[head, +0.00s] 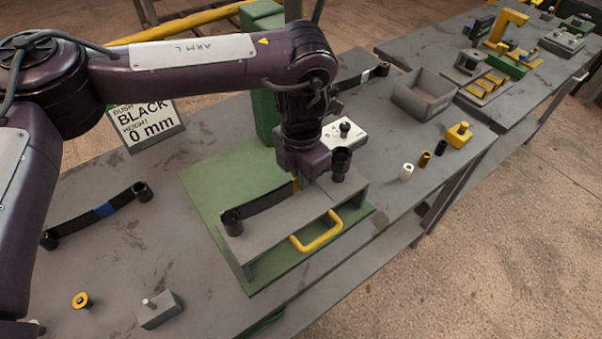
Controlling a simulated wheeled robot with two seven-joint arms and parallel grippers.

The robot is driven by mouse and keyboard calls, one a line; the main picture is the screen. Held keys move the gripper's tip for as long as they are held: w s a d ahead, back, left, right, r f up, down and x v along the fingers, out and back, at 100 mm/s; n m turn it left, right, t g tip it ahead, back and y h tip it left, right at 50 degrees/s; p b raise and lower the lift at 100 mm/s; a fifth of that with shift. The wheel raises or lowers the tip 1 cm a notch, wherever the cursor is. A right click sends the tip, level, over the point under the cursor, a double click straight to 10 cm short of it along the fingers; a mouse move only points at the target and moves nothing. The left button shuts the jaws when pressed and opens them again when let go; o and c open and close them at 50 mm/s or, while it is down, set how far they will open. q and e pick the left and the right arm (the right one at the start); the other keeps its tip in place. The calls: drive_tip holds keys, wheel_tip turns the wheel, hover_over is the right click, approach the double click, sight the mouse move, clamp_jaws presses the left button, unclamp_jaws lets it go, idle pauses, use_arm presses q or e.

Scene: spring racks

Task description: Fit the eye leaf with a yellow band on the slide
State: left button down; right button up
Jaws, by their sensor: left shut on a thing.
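The eye leaf with a yellow band (269,198) is a dark bar with a black eye at each end. A sliver of its yellow band shows beside my left gripper (312,177), which is shut on the leaf near its right part and hides some of it. The leaf lies along the grey slide (275,232), which has a yellow handle (318,231) and sits on a green plate (208,188). The left eye is over the slide's left end, the right eye over its right part. I cannot tell whether they touch the slide. My right gripper is not in view.
A blue-banded leaf (84,218) lies left; a white-banded leaf (352,79) lies behind. A sign (146,122) reads "BUSH BLACK HEIGHT 0 mm". White (406,172), brass (424,159) and black (440,147) bushes stand right, near a grey bin (416,103) and yellow block (459,136).

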use_arm(q)
drive_tip(key=shift+f+b, duration=0.9)
drive_tip(key=shift+f, duration=0.45)
drive_tip(key=c, duration=1)
unclamp_jaws()
drive_tip(key=shift+f, duration=0.1)
drive_tip(key=shift+s, duration=0.1)
drive_tip(key=shift+r+p, duration=2.55)
drive_tip(key=shift+r, duration=1.05)
drive_tip(key=shift+f, duration=0.1)
